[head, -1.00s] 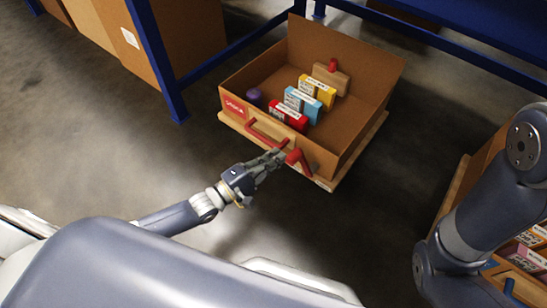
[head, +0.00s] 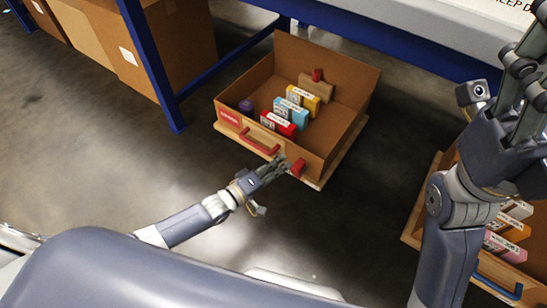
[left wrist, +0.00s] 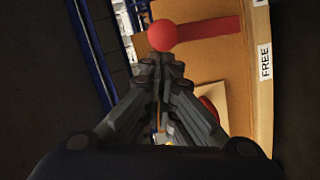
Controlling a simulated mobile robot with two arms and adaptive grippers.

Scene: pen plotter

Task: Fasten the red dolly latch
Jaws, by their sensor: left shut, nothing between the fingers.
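The red latch (head: 298,167) sits at the front right corner of a cardboard box on a wooden dolly (head: 313,182). In the left wrist view it shows as a red ball (left wrist: 163,35) at the end of a flat red bar (left wrist: 212,29). A label reading FREE (left wrist: 265,62) is on the pale strip beside the bar. My left gripper (head: 286,165) is shut and empty, its fingertips close beside the ball; I cannot tell whether they touch. My right gripper (head: 528,90) is raised at the far right, away from the latch; its jaw state is unclear.
A red handle (head: 258,141) is on the dolly's front, left of the latch. The box holds several small cartons (head: 289,112) and a purple item (head: 246,106). Blue rack posts (head: 150,65) stand behind. Another dolly (head: 412,232) is at right. The floor in front is clear.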

